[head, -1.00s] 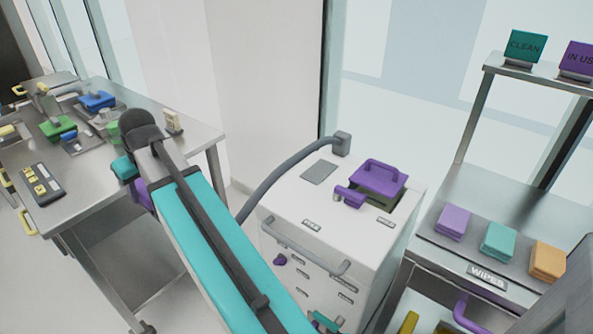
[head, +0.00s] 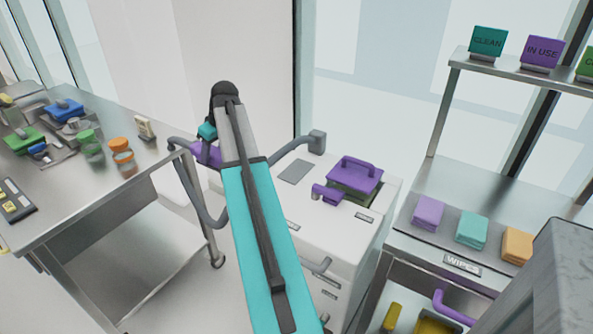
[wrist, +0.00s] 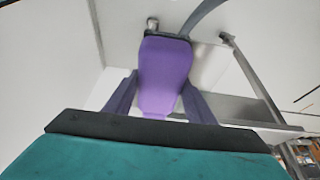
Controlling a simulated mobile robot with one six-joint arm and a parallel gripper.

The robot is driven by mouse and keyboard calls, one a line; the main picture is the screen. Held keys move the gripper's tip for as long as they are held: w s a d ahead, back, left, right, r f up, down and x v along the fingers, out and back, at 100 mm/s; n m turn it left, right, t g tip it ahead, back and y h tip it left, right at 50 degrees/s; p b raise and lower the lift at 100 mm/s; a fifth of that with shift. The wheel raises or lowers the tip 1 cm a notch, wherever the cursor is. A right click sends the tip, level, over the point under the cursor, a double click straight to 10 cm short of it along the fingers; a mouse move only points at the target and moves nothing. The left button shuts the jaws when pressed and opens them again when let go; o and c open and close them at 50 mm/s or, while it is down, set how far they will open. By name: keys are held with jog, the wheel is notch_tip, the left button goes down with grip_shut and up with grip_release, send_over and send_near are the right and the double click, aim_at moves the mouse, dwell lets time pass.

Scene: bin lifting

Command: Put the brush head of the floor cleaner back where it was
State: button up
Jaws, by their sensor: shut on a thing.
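The floor cleaner is a white box-shaped unit (head: 280,205) with a grey hose (head: 195,190) from its top. The hose reaches a purple piece, apparently the brush head (head: 208,154), left of the unit and in the air near the table corner. In the wrist view, my gripper (wrist: 160,88) is shut on this purple brush head (wrist: 165,62), one finger on each side, with the hose at its far end. In the head view my arm partly hides the grip. A purple handle (head: 327,194) and a purple lid (head: 357,174) sit on top of the unit.
A steel cart (head: 475,190) with wipes and signs stands at right. A wall and window are behind the unit.

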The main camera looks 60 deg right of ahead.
jog(key=s+d+f, duration=0.1)
jog(key=s+d, duration=0.7)
jog(key=d, duration=0.5)
jog(key=s+d+f, duration=0.1)
jog(key=s+d, duration=0.7)
jog(key=d, duration=0.5)
jog(key=shift+s+f+p, duration=0.25)
jog(key=shift+p, duration=0.1)
jog(key=shift+f, duration=0.1)
jog(key=shift+f+p, duration=0.4)
jog(key=shift+f, duration=2.6)
jog(key=shift+f, duration=1.9)
jog(key=shift+f, duration=0.1)
jog(key=o, duration=1)
